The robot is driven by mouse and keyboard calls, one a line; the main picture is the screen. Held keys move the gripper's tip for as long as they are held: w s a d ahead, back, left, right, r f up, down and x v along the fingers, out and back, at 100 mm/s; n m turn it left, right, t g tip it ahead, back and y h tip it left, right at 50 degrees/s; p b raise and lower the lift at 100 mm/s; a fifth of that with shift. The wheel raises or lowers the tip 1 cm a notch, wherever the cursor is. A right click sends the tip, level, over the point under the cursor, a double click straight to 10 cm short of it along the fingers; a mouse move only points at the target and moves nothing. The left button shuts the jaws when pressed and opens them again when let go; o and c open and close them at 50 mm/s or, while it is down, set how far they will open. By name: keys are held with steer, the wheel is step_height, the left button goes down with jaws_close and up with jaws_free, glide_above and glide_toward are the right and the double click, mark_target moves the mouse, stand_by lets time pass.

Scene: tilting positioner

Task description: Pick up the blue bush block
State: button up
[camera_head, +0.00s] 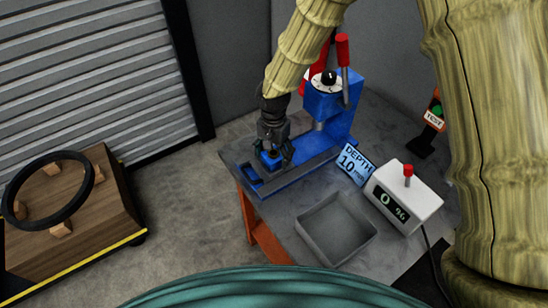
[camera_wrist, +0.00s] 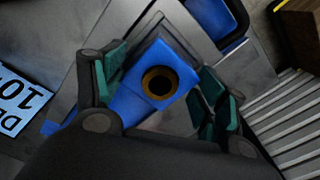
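The blue bush block (camera_wrist: 135,98) has a hole with a brass-coloured ring (camera_wrist: 160,83) in its top face. In the wrist view it lies between my gripper's two fingers. In the head view the block (camera_head: 270,159) sits at the left end of the press base, under my gripper (camera_head: 273,149), partly hidden by it. My gripper (camera_wrist: 160,82) points down with its green-padded fingers apart, one on each side of the block. The fingers look open around it; firm contact is not clear.
A blue press (camera_head: 346,112) with a red-knobbed lever stands behind. An empty grey tray (camera_head: 365,238), a depth sign (camera_head: 355,164) and a white readout box (camera_head: 405,196) are on the table to the right. A wooden stand (camera_head: 100,215) with a black ring is at left.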

steer(key=c, duration=1)
steer(key=shift+w, duration=0.1)
steer(key=shift+c, duration=0.8)
steer(key=shift+r, duration=0.1)
